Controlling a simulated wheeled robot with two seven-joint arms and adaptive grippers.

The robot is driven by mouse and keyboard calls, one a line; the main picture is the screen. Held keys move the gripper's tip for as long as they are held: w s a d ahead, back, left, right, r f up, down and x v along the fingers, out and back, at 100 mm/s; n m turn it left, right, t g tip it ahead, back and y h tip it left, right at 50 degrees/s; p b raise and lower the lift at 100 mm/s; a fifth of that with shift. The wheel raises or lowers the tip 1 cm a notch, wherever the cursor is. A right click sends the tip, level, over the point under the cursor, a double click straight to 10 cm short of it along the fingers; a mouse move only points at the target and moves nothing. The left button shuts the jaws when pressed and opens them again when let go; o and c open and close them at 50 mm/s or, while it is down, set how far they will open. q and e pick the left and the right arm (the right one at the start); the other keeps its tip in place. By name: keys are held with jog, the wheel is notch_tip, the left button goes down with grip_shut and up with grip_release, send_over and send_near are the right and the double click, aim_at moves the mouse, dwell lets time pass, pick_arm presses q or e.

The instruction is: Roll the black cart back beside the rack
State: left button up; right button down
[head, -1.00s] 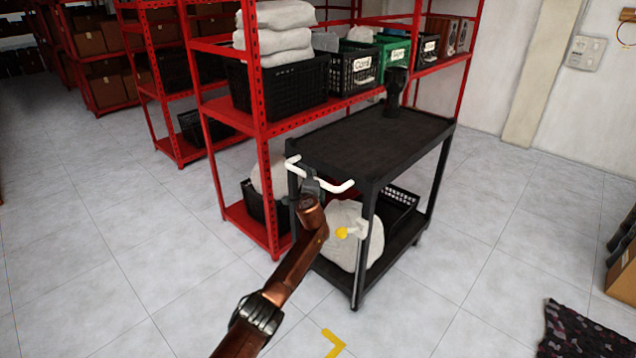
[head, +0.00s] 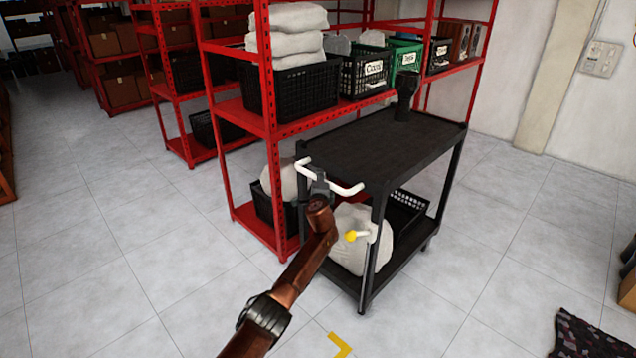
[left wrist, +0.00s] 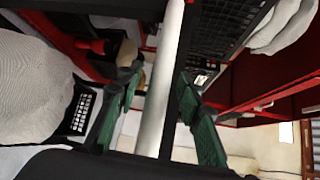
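The black cart (head: 385,150) stands on the tiled floor close in front of the red rack (head: 267,180). It has a flat top shelf, a lower shelf and a white push handle (head: 345,190) at its near left end. My left gripper (head: 318,186) is at this handle. In the left wrist view the white handle bar (left wrist: 163,75) passes between the green finger pads of my left gripper (left wrist: 160,80). The fingers look apart, with gaps beside the bar. My right gripper is not in view.
The cart carries a dark object (head: 405,95) on top, and a pale sack (head: 352,240) and a black crate (head: 405,212) below. A yellow corner mark (head: 341,346) lies on the floor nearby. A dark patterned mat (head: 590,335) lies at right. Floor at left is clear.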

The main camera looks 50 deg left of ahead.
pick_arm(q)
jog(key=v, duration=1.2)
dwell(0.6)
